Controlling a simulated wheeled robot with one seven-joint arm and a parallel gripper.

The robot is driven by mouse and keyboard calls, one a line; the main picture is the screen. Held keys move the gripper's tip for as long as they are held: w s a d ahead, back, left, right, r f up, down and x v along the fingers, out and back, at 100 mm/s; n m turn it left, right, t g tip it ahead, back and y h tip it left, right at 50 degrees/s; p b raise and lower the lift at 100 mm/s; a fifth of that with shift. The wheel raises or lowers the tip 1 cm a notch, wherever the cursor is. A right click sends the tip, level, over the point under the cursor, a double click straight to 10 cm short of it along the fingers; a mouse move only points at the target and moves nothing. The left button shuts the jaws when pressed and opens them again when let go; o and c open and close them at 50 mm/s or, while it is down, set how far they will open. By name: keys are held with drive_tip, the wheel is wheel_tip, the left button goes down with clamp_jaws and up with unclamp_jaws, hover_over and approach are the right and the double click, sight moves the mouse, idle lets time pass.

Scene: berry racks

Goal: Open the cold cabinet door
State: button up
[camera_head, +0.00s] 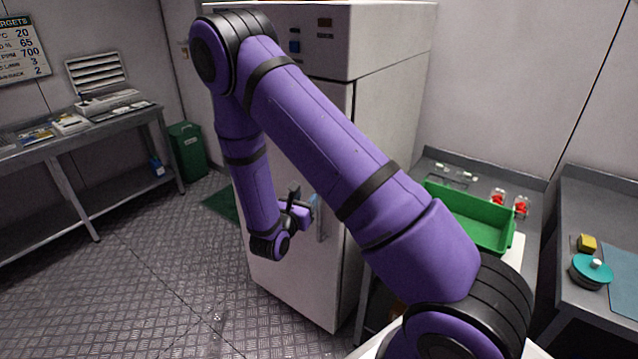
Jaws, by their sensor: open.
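The cold cabinet (395,95) is a tall white unit in the middle of the head view. Its door (300,285) looks shut, and my purple arm hides much of it. A vertical grey handle (323,222) shows on the right side of the door front. My gripper (306,207) is at the end of the arm, in front of the door and just left of the handle. It is open and small in the view. I cannot tell whether it touches the handle.
A green tray (470,238) stands on the counter at right, with red berries (520,207) behind it. A teal round object (590,270) and a yellow block (586,243) lie on the far-right bench. A metal table (75,145) and green bin (187,150) stand left. The left floor is clear.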

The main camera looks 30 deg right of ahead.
drive_tip(key=x, duration=0.9)
drive_tip(key=shift+d, duration=0.2)
drive_tip(key=shift+w, duration=0.1)
clamp_jaws()
